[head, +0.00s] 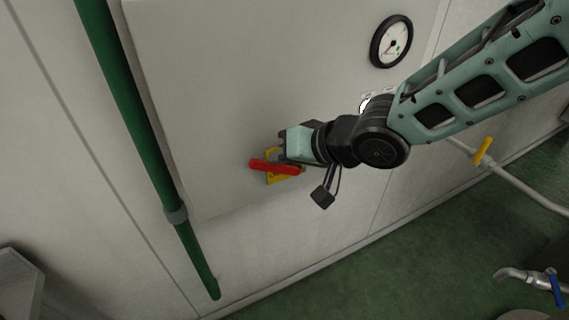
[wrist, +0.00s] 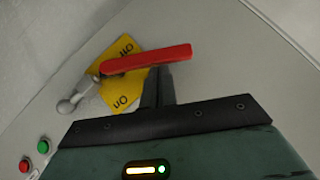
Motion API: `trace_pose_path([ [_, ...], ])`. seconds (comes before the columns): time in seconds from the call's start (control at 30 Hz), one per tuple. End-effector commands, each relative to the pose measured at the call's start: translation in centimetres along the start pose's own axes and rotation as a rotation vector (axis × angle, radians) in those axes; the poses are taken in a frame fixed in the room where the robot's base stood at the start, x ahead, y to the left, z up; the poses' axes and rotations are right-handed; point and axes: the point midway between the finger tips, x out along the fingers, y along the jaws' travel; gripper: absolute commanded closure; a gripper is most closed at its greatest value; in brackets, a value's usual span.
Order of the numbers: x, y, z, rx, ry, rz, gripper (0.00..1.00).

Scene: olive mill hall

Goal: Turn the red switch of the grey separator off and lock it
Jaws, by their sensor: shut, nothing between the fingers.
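The red switch handle (head: 273,167) sits on a yellow plate (head: 272,179) low on the face of the grey separator (head: 220,90). In the wrist view the handle (wrist: 150,58) extends to the right across the plate (wrist: 123,45), between the words "Off" and "On". My gripper (head: 284,150) is shut and empty. In the wrist view its fingertips (wrist: 159,72) are right beside the handle's lower edge; I cannot tell whether they touch. A small pale grey metal piece (wrist: 70,104) sits beside the plate's left side; I cannot tell whether it is a lock.
A green pipe (head: 138,115) runs along the left of the separator. Green (wrist: 43,146) and red (wrist: 24,166) buttons show in the wrist view. A pipe with a yellow valve handle (head: 483,150) is at right. Green floor (head: 400,260) lies below.

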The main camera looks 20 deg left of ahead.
Motion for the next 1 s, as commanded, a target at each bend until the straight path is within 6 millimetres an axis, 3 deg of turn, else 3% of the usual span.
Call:
trace_pose_path([
  [1.0, 1.9, 0.0, 0.9, -0.310, 0.001, 0.308, 1.00],
])
